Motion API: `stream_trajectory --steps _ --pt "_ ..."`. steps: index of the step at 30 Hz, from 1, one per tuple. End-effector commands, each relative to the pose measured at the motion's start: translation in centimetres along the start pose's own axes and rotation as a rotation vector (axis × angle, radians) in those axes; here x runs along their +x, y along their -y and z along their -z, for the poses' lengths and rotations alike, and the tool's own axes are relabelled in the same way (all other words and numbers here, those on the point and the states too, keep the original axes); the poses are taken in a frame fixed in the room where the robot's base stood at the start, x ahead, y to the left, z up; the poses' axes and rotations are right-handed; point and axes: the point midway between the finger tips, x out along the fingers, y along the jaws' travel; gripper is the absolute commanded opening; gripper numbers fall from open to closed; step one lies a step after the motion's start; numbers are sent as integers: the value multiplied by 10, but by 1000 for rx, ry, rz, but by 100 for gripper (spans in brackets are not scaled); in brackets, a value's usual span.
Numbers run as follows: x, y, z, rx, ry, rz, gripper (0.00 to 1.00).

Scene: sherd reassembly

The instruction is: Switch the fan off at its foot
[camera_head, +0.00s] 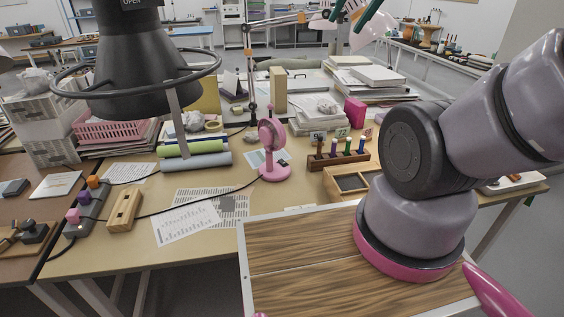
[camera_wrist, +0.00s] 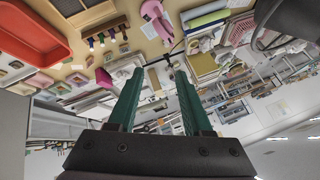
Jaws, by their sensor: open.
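A small pink desk fan (camera_head: 271,140) stands upright near the middle of the table, with its round pink foot (camera_head: 275,172) flat on the tabletop. A dark cord runs left from the foot. A switch on the foot is too small to make out. The fan also shows at the top of the wrist view (camera_wrist: 155,14), where the picture is upside down. My gripper (camera_head: 346,24) shows at the top of the head view, raised well above the table and apart from the fan. Its two green fingers (camera_wrist: 160,72) are spread and hold nothing.
A black lamp-like hood with a ring (camera_head: 135,55) hangs at upper left. Rolled mats (camera_head: 195,160) lie left of the fan; a rack of coloured tools (camera_head: 340,155) stands to its right. A power strip (camera_head: 88,200) lies at left. Printed sheets (camera_head: 185,222) lie in front.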

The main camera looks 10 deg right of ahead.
Motion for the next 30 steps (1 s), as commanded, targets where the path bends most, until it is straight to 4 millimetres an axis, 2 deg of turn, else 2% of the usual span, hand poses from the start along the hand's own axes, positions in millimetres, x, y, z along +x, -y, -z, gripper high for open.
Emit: stream_trajectory --steps 2,5,6,11,14,23,30 --pt "0 0 0 0 0 0 50" --pt "1 0 1 -5 1 -2 16" --pt "2 0 2 -15 3 -6 0" --pt "16 3 16 -127 33 -46 0" --pt "34 5 32 -261 72 -83 0" --pt "110 8 78 -732 241 -129 0" --pt "184 4 101 -1095 384 -71 0"
